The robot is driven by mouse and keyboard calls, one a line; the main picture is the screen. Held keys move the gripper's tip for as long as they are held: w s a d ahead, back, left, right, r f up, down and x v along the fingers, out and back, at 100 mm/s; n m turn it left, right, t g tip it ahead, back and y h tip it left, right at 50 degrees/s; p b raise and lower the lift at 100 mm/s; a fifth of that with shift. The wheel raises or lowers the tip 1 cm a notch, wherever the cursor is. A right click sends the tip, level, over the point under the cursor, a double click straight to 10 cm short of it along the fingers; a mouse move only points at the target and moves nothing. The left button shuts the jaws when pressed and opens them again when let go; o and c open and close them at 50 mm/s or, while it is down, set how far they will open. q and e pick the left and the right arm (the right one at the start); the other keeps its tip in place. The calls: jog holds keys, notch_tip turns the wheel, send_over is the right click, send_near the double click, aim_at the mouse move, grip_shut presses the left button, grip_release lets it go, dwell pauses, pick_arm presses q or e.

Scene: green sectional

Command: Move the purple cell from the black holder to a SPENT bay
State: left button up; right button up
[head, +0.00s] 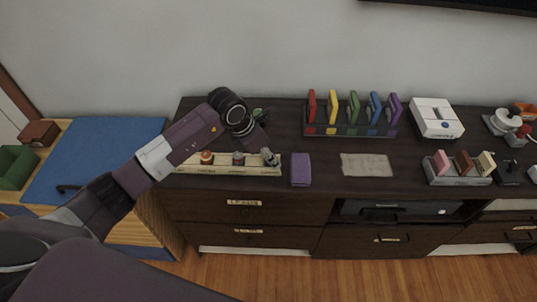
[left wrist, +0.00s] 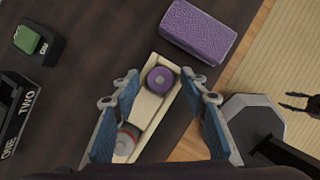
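The purple cell (left wrist: 160,79) sits upright at one end of a cream tray (left wrist: 147,106) in the left wrist view. My left gripper (left wrist: 167,100) is over it, with blue fingers spread on either side and a gap to the cell. In the head view my left gripper (head: 269,157) is at the right end of the cream tray (head: 225,170) and hides the purple cell. A black holder (left wrist: 22,118) marked ONE and TWO shows at the left wrist view's left edge, partly cut off. I cannot make out a SPENT label. My right gripper is not clearly visible.
An orange-topped cell (head: 206,157) and a grey-and-red one (head: 238,158) stand in the tray. A purple block (head: 301,169) lies just right of it. A beige mat (head: 367,165) and a rack of coloured cards (head: 351,131) are farther right. Dark cabinet top between them is clear.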

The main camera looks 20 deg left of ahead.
pick_arm(q)
jog(key=shift+r, duration=0.1)
jog(key=shift+r, duration=0.2)
jog(key=b+v, duration=0.1)
jog(key=v, duration=1)
jog(key=shift+s+r, duration=0.2)
jog(key=shift+r, duration=0.1)
jog(key=shift+a, duration=0.1)
